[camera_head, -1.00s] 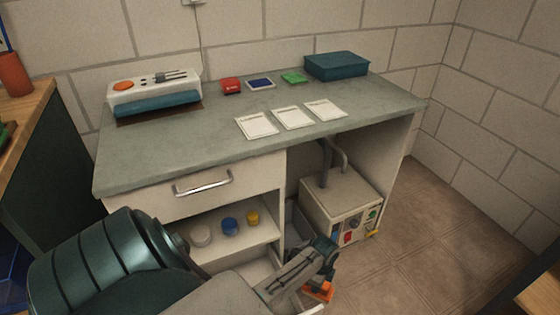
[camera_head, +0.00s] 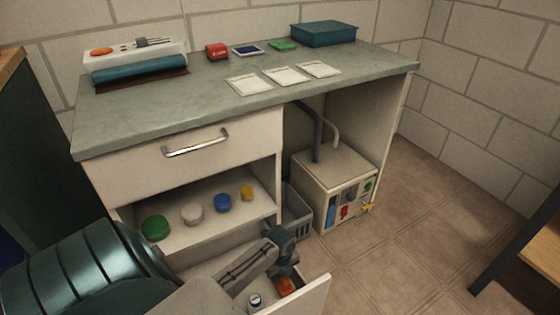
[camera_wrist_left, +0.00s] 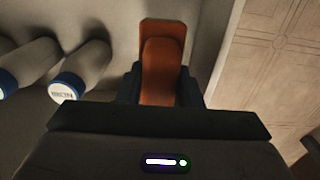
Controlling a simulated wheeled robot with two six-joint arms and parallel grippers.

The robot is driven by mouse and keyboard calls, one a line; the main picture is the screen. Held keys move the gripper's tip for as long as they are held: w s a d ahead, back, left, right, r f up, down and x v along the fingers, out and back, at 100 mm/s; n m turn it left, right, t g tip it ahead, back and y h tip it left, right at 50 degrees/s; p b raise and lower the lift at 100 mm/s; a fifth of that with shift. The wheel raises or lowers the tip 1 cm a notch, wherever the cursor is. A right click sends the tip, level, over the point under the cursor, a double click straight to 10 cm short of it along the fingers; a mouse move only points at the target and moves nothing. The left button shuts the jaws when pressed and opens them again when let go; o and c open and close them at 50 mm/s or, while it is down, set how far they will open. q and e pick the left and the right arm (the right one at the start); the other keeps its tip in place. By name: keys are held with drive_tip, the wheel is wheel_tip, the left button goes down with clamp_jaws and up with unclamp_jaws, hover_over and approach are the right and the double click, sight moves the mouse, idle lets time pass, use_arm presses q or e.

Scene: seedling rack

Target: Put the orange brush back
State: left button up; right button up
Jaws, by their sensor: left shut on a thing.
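The orange brush (camera_wrist_left: 163,75) is held between the fingers of my left gripper (camera_wrist_left: 162,92) in the wrist view. In the head view my left gripper (camera_head: 285,266) points down over the open bottom drawer (camera_head: 312,298), and the orange of the brush (camera_head: 287,285) shows just beneath it, inside the drawer's outline. I cannot tell whether the brush touches the drawer floor. White bottles with blue caps (camera_wrist_left: 68,88) stand to the left of the brush in the wrist view. One such bottle (camera_head: 255,301) shows in the drawer in the head view. My right gripper is out of view.
Above the drawer, a shelf (camera_head: 200,236) holds several coloured jars. A grey basket (camera_head: 297,215) and a beige control box (camera_head: 335,185) stand to the right under the worktop (camera_head: 200,110).

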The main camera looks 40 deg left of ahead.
use_arm(q)
wheel_tip(320, 180, down, 5)
drive_tip(key=shift+f+b, duration=0.15)
drive_tip(key=shift+b, duration=0.9)
drive_tip(key=o, duration=1)
